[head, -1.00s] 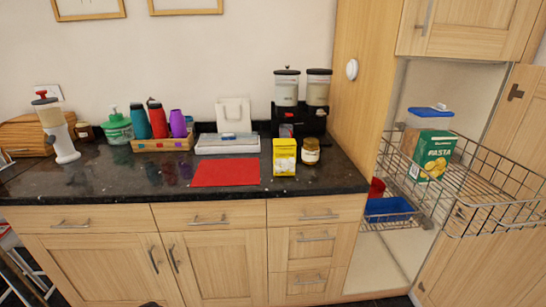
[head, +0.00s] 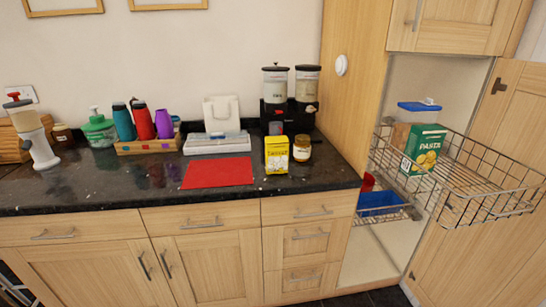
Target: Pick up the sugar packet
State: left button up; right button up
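A yellow packet with a white lower label (head: 276,155) stands upright on the dark granite counter (head: 100,186). It is the likely sugar packet, but its print is too small to read. It stands just right of a red mat (head: 218,173) and left of a small jar with a light lid (head: 302,148). Neither of my grippers shows in the head view.
A double dispenser (head: 290,90) stands behind the packet. A wooden tray (head: 140,147) holds bottles. A tall cupboard panel (head: 352,80) bounds the counter at the right. A wire pull-out basket (head: 480,190) sticks out, holding a pasta box (head: 422,150). The front counter strip is clear.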

aim_at(276, 148)
jog(key=i+j+z, duration=0.25)
jog(key=z, duration=0.15)
jog(key=i+j+z, duration=0.25)
jog(key=z, duration=0.15)
jog(key=j, duration=0.1)
